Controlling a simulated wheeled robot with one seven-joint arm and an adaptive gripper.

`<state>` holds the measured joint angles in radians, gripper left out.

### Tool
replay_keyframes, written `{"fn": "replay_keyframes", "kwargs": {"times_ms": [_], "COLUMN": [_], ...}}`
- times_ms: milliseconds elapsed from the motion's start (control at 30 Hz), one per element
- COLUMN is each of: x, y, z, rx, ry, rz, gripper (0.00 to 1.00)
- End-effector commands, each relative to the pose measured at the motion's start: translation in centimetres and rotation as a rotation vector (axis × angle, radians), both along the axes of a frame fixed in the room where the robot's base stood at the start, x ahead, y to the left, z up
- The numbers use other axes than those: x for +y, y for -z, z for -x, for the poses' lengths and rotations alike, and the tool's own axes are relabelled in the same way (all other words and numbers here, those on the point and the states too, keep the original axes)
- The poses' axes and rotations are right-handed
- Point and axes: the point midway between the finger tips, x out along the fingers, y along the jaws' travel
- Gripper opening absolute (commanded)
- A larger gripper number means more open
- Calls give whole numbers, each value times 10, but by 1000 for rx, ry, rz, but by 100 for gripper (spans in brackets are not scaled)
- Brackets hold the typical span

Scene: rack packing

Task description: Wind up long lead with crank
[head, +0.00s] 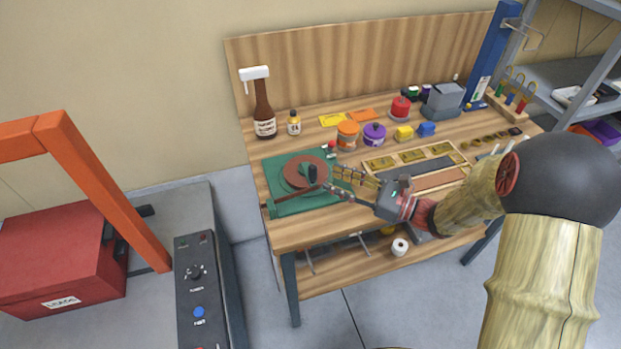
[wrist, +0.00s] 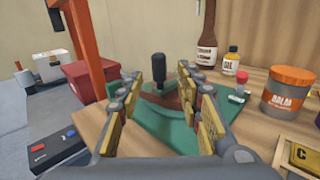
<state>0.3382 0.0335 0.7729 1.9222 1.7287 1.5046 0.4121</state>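The winder has a green base (head: 282,163) and a reddish-brown disc (head: 298,168) at the left end of the workbench. A dark upright crank knob (head: 312,176) stands near the disc; it also shows in the wrist view (wrist: 156,70). A brown bar (head: 290,196) lies across the front of the base. My gripper (head: 336,182) is just right of the knob, pointing left. In the wrist view its fingers (wrist: 157,95) are spread, with the knob in line with the gap and beyond the tips. I cannot make out the long lead.
A brown bottle (head: 263,112), a small oil bottle (head: 293,123) and an orange jar (head: 347,135) stand behind the winder. A wooden tray (head: 458,158) lies under my arm's side. A red box marked LEADS (head: 60,245) and an orange frame (head: 100,190) stand at left.

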Motion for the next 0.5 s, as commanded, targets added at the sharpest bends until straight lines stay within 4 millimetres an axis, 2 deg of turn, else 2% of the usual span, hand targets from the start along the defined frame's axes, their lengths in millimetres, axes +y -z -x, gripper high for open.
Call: {"fn": "replay_keyframes", "kwargs": {"times_ms": [300,500], "x": [43,60], "y": [1,0], "z": [-21,-31], "rx": [-3,-4], "ry": [-8,-6], "rz": [3,3], "gripper": [36,36]}}
